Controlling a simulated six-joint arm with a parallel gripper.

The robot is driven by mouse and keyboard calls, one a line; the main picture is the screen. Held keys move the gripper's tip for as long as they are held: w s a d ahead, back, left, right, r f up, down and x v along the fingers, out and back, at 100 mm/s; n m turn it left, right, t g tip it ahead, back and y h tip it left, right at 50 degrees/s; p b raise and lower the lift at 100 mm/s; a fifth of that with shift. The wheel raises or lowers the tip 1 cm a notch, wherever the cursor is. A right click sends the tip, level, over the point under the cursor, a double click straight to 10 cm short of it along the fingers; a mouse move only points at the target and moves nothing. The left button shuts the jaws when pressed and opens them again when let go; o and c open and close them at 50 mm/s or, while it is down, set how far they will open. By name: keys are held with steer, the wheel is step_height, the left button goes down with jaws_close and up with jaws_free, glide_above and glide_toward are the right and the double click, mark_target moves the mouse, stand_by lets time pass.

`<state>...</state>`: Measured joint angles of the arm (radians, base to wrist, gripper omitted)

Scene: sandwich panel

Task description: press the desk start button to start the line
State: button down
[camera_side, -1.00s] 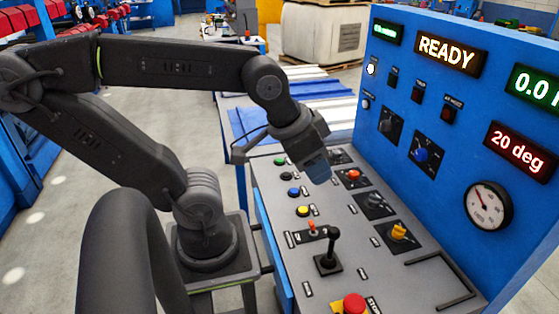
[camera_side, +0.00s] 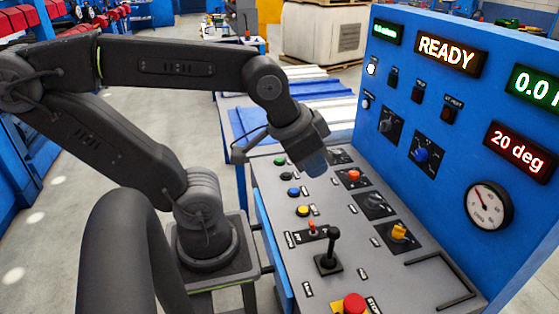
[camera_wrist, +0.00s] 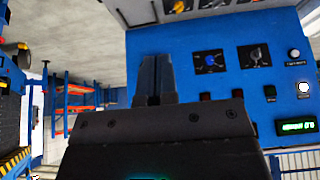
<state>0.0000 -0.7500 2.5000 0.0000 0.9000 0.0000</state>
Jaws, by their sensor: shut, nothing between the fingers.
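The sloped grey desk (camera_side: 350,225) carries a column of small round buttons on its left side: a green button (camera_side: 280,161), a black one (camera_side: 286,175), a blue one (camera_side: 293,191) and a yellow one (camera_side: 303,210). Which is the start button cannot be read; the green one is the likeliest by colour. My gripper (camera_side: 316,165) is above the far part of the desk, pointing down, right of the green button and apart from it as far as I can tell. In the wrist view its fingers (camera_wrist: 155,80) are together and empty.
A red knob (camera_side: 354,174), rotary knobs, a black joystick (camera_side: 330,245) and a red mushroom button (camera_side: 354,303) also stand on the desk. The upright blue panel (camera_side: 400,90) rises close on the right, with a display (camera_side: 448,50) reading READY.

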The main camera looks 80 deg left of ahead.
stand_by(0.7)
steer(key=w+a+f+m+y, duration=0.15)
steer(key=w+a+y, duration=0.45)
steer(key=a, duration=0.7)
steer(key=m+g+y, duration=0.3)
steer(key=m, duration=0.8)
glide_above(278, 160)
step_height(278, 160, down, 18)
steer(key=shift+f, duration=0.2)
steer(key=shift+d, duration=0.1)
steer(key=shift+f, duration=4.4)
steer(key=shift+f, duration=0.1)
